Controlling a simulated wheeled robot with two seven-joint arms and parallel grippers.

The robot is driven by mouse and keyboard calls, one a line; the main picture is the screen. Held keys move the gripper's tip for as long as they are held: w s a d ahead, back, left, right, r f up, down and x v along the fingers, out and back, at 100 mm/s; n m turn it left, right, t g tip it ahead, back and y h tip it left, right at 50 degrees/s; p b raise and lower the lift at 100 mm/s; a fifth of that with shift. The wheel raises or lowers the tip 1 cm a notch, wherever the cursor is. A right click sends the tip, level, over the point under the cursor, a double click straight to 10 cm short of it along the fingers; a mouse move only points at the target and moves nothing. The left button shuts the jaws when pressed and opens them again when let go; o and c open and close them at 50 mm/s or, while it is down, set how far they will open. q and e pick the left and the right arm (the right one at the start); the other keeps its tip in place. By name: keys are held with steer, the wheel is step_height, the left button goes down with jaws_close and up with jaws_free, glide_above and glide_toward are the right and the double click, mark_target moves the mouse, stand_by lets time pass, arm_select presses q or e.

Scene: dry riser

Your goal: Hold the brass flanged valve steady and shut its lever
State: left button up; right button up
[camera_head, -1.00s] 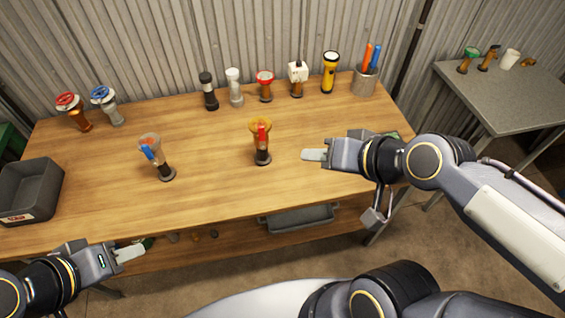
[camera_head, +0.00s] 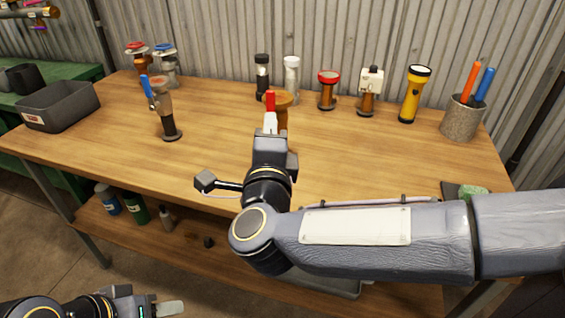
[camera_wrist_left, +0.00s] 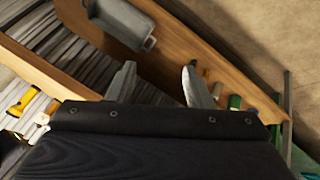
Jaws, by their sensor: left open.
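The brass flanged valve (camera_head: 283,104) stands upright near the table's middle, its red lever (camera_head: 270,101) pointing up on the near side. My right gripper (camera_head: 270,124) is directly in front of it, its pale fingertips at the lower end of the lever. The gripper hides the valve's lower part, and I cannot tell whether the fingers touch or grip it. My left gripper (camera_head: 172,308) is low in front of the table, far from the valve. It is open and empty in the left wrist view (camera_wrist_left: 159,70).
A blue-levered valve (camera_head: 162,103) stands to the left on the wooden table (camera_head: 365,155). A grey bin (camera_head: 62,106) is at the left end. Several fittings, a yellow torch (camera_head: 414,95) and a pen cup (camera_head: 461,119) line the back. Bottles stand on the lower shelf.

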arm_select(q)
steer(key=shift+o, duration=0.6)
steer(key=w+d+r+n+h, duration=0.3)
steer(key=w+d+r+n, duration=0.1)
steer(key=w, duration=0.3)
steer(key=w+d+r+n+t+h, duration=0.1)
steer(key=w+d+r+n+h, duration=0.2)
steer(key=w, duration=0.5)
step_height(320, 180, up, 3)
steer(key=shift+w+d+r+n+t, duration=0.1)
steer(key=shift+w+d+n+t, duration=0.2)
steer(key=shift+d+n, duration=0.8)
steer(key=w+d+r+n+t+h, duration=0.2)
steer(key=w+n, duration=0.6)
steer(key=w, duration=0.1)
steer(key=w+d+r+n+t+h, duration=0.2)
steer(key=w+d+n, duration=0.1)
steer(key=w+n, duration=0.45)
steer(key=shift+m, duration=0.25)
steer(key=f, duration=0.7)
steer(key=shift+w+f, duration=0.1)
steer(key=shift+w, duration=0.2)
steer(key=x, duration=0.7)
steer(key=shift+w+d+f, duration=0.15)
steer(key=shift+w, duration=0.05)
